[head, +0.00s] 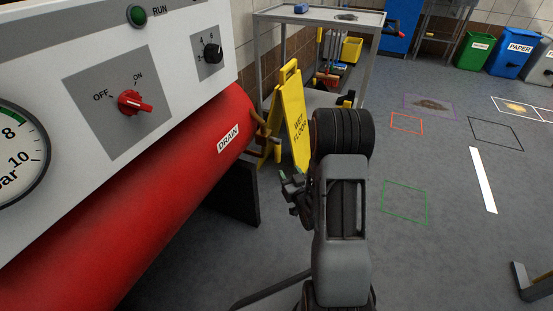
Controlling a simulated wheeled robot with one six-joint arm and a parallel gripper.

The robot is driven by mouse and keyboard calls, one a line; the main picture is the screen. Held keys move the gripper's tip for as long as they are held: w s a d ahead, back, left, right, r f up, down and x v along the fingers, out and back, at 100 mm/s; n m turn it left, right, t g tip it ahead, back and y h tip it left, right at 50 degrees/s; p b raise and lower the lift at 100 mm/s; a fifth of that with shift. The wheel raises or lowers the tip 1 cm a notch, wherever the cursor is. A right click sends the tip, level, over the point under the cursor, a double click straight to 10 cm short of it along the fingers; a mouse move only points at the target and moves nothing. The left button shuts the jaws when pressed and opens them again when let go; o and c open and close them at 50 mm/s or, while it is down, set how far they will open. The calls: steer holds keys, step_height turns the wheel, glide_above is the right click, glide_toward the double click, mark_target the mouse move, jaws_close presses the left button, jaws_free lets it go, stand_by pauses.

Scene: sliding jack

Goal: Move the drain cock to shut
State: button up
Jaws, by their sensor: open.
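The red tank (170,200) carries a white DRAIN label (228,138) near its right end. The drain cock (262,128) is a small brass-coloured fitting at that end, just right of the label. A small dark reddish part, perhaps its lever, shows at its lower side, but its exact angle is too small to tell. My gripper (287,184) is below and to the right of the drain cock, apart from it in the picture. Its jaws are open, and I see nothing between them. My own arm stands in the middle foreground and hides the floor behind it.
A yellow wet floor sign (294,118) stands close behind the drain cock. A grey trolley (318,16) is behind it. A white panel (60,60) with a red OFF/ON knob (133,103) and a gauge (14,155) is above the tank. Floor at right is mostly clear.

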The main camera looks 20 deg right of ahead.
mark_target(279, 155)
steer(key=w+b, duration=0.1)
steer(key=w, duration=0.3)
steer(key=w+b, duration=0.1)
steer(key=w, duration=0.4)
steer(key=w+b, duration=0.1)
steer(key=w, duration=0.3)
steer(key=shift+w+d+f, duration=0.1)
steer(key=shift+w+d, duration=0.1)
steer(key=shift+d, duration=0.1)
steer(key=shift+c, duration=0.3)
jaws_close()
